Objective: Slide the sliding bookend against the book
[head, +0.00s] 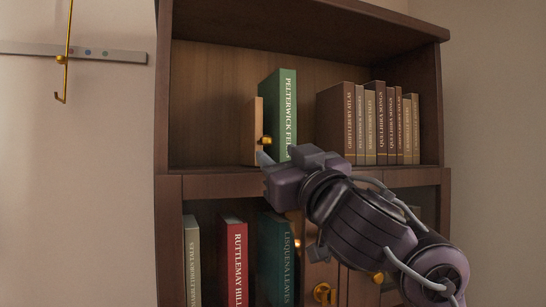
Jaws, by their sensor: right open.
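The sliding bookend, a light wooden panel (254,128) with a brass knob (266,140), stands upright on the upper shelf. The green book (283,108), lettered "PELTERWICK FEL…", stands upright just to its right. I cannot tell whether the bookend and the book touch. My right gripper (268,160) is open, at the shelf's front edge just below the knob and in front of the book's foot. It hides the lower part of the book, and no hold on the knob shows. My left gripper is out of view.
Several brown and tan books (364,124) stand further right on the upper shelf, with a gap between them and the green book. The shelf left of the bookend is clear. Below stand a red book (234,262), a teal book (275,258) and a pale one (192,260).

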